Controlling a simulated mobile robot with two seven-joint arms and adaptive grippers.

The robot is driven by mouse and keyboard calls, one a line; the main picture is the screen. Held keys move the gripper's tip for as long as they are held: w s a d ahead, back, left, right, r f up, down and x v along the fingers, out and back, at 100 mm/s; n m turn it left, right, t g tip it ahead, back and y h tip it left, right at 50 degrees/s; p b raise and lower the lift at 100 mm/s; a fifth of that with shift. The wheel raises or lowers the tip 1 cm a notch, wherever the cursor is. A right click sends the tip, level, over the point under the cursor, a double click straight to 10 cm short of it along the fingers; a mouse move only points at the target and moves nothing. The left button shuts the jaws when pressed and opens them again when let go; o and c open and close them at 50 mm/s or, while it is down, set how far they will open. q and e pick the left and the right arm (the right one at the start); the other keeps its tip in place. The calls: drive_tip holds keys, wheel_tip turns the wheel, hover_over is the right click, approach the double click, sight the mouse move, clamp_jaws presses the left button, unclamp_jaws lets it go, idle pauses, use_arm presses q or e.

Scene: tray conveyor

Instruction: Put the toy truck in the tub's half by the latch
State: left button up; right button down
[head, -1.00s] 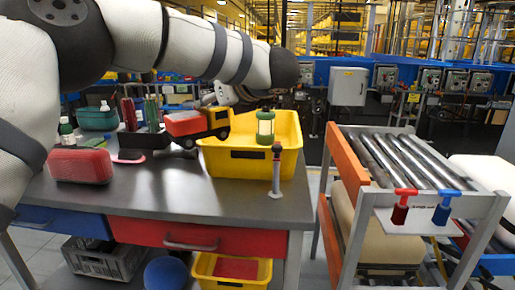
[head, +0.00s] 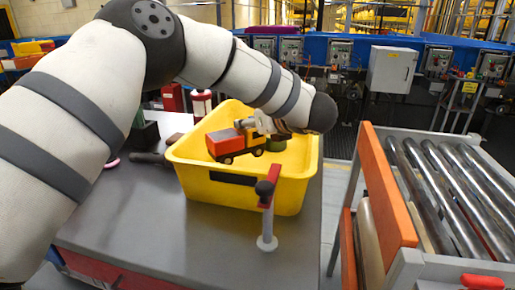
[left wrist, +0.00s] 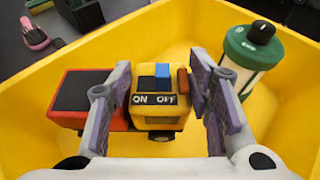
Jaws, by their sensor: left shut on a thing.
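The toy truck (head: 235,143), with a red bed, yellow cab and black wheels, is in my left gripper (head: 265,125). In the left wrist view the two fingers (left wrist: 163,105) stand on either side of the truck's yellow cab (left wrist: 158,95), which carries an ON OFF label. The truck hangs over the inside of the yellow tub (head: 300,190), level. I cannot tell whether it touches the tub's floor. A green and cream lantern (left wrist: 255,48) stands in the tub beside the gripper; in the head view it is mostly hidden. No latch can be made out for certain. My right gripper is out of view.
A grey post (head: 266,220) with a dark knob and red bar stands on the table just in front of the tub. Dark items and a white-and-red bottle (head: 201,104) are behind the tub's left side. A roller conveyor (head: 430,190) with an orange side rail is at the right.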

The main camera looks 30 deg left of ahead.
sight(258, 140)
use_arm(q)
wheel_tip(258, 140, down, 5)
drive_tip(key=shift+f, duration=0.2)
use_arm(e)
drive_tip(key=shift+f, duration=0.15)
use_arm(q)
drive_tip(key=o, duration=1.4)
drive_tip(key=shift+w, duration=0.1)
drive_tip(key=shift+d+r, duration=0.1)
drive_tip(key=shift+r, duration=0.05)
drive_tip(key=v, duration=1.2)
drive_tip(key=shift+p, duration=0.4)
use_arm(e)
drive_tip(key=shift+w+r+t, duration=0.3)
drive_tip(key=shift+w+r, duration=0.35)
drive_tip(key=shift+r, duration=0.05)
